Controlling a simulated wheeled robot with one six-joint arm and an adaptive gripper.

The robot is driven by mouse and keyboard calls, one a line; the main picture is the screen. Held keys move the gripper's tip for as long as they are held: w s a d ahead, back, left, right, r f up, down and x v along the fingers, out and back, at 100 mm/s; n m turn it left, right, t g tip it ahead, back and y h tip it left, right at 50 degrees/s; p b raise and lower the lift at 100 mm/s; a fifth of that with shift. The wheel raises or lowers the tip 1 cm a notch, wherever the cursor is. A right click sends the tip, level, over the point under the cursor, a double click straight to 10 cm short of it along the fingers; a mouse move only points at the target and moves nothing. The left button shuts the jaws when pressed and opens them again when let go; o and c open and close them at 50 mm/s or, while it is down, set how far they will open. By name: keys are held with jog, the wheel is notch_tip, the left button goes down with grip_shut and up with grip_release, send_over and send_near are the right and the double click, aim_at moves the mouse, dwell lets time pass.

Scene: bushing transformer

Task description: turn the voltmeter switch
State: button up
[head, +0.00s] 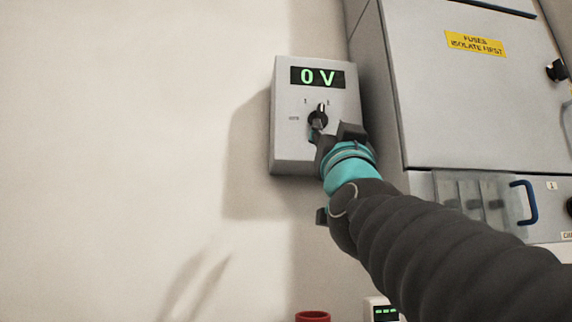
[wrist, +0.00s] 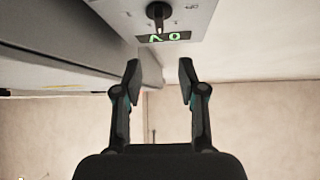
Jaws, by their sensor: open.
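The voltmeter (head: 288,135) is a grey box on the wall with a green display (head: 317,77) reading 0 V. Its black rotary switch (head: 318,119) sits below the display, with small marks around it. In the wrist view the switch (wrist: 158,12) shows at the top edge, and the display (wrist: 163,37) appears upside down. My gripper (wrist: 159,70) is open and empty, its two fingers apart. In the head view it is in front of the lower part of the box, close to the switch. I cannot tell whether a finger touches the switch.
A grey cabinet (head: 460,110) with a yellow fuse label (head: 475,43) stands right of the voltmeter. Below it are a clear cover (head: 472,200) and a blue handle (head: 525,202). A red round object (head: 312,316) shows at the bottom. The wall at left is clear.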

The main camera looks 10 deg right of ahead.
aim_at(322, 109)
jog(key=p+x, duration=0.3)
jog(key=x, duration=1)
jog(key=shift+w+p, duration=0.2)
jog(key=shift+p, duration=0.2)
grip_shut()
